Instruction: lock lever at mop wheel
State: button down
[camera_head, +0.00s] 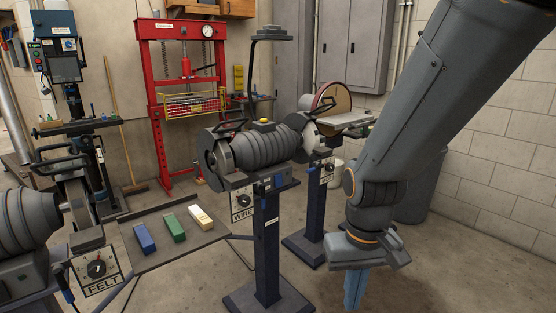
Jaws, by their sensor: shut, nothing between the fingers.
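My gripper (355,290) hangs at the lower right, pointing down with its bluish fingers together and nothing between them. It is apart from the machines, over bare floor. No plate that I can read says mop. The nearest machine (20,222) at the left has a plate (98,268) reading FELT with a dial. The middle grinder (268,146) stands on a blue pedestal; its plate (243,204) reads WIRE. Dark looped handles show above the felt machine (60,165) and the wire grinder (230,127). I cannot tell which part is the lock lever.
A tray (190,248) holds blue, green and white bars. A disc machine (335,100) stands behind the wire grinder; its plate is too small to read. A red press (150,100), a broom (115,90) and grey cabinets (355,45) line the back. Floor at the lower right is clear.

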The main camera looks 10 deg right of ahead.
aim_at(314, 169)
jog(key=i, duration=1.25)
jog(key=z, duration=0.65)
